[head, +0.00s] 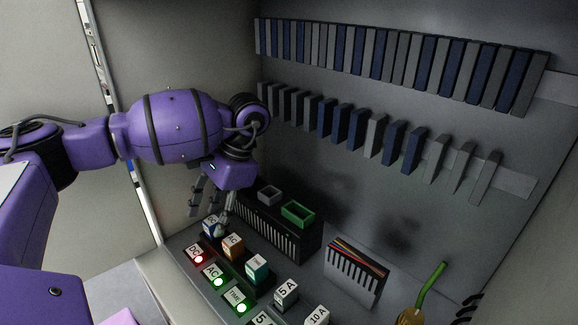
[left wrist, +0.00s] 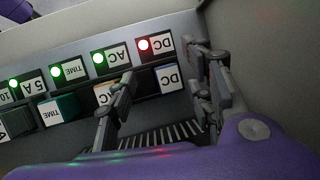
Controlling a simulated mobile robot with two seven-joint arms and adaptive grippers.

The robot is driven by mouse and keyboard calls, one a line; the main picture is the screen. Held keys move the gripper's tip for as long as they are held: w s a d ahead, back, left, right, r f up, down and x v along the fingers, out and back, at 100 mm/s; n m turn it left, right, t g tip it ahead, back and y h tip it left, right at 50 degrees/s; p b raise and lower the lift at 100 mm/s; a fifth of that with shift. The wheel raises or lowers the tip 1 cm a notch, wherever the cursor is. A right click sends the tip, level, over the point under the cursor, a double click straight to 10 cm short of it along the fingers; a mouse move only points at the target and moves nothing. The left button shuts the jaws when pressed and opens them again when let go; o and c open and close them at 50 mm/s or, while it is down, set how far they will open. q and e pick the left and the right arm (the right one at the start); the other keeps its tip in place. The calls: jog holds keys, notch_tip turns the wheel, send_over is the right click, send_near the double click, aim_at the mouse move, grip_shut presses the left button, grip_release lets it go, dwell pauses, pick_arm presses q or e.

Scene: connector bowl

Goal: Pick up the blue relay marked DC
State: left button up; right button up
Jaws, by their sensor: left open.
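The blue relay marked DC (head: 211,227) stands on the cabinet's lower shelf, at the far left end of the front row of relays. Its white DC face also shows in the left wrist view (left wrist: 168,77), below a DC label with a red light (left wrist: 152,46). My left gripper (head: 208,205) is open and points down at this relay. In the left wrist view its fingers (left wrist: 158,78) are spread, one on each side of the relay. I cannot tell whether either finger touches it. My right gripper is not in view.
An orange AC relay (head: 232,247) stands close beside it, then a teal TIME relay (head: 257,268) and a 5 A block (head: 286,293). A black slotted duct (head: 265,228) with a green tray (head: 298,212) stands behind. The cabinet's side wall is close on the left.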

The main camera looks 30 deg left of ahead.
pick_arm(q)
jog(key=shift+x, duration=1.15)
jog(key=shift+w, duration=0.1)
grip_shut()
jog(key=shift+r, duration=0.1)
